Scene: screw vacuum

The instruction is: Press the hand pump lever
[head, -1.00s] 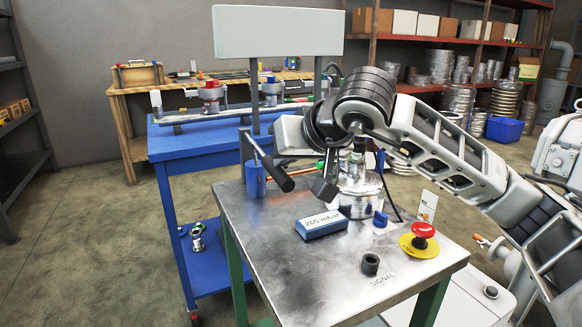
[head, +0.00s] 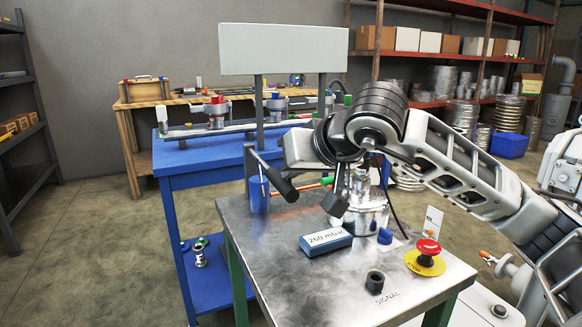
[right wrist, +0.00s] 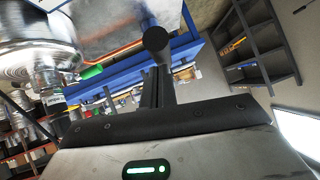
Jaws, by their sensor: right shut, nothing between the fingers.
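The hand pump has a blue cylinder (head: 259,196) at the left rear of the metal bench. Its lever is a grey rod with a black handle (head: 284,188), slanting down to the right. My right gripper (head: 335,204) is shut and empty, with its dark fingers pointing down over the bench. It is to the right of the handle, apart from it in the head view. In the right wrist view, a black round-ended bar (right wrist: 156,40), which looks like the handle, shows just beyond the shut fingers (right wrist: 155,92). Contact cannot be told. My left gripper is not in view.
The metal bench (head: 310,278) carries a silver vessel (head: 371,205), a blue display (head: 326,240) reading 260 mbar, a red stop button (head: 428,250) and a black socket (head: 375,282). A grey panel (head: 284,50) stands behind. A blue cart (head: 185,165) is at the left.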

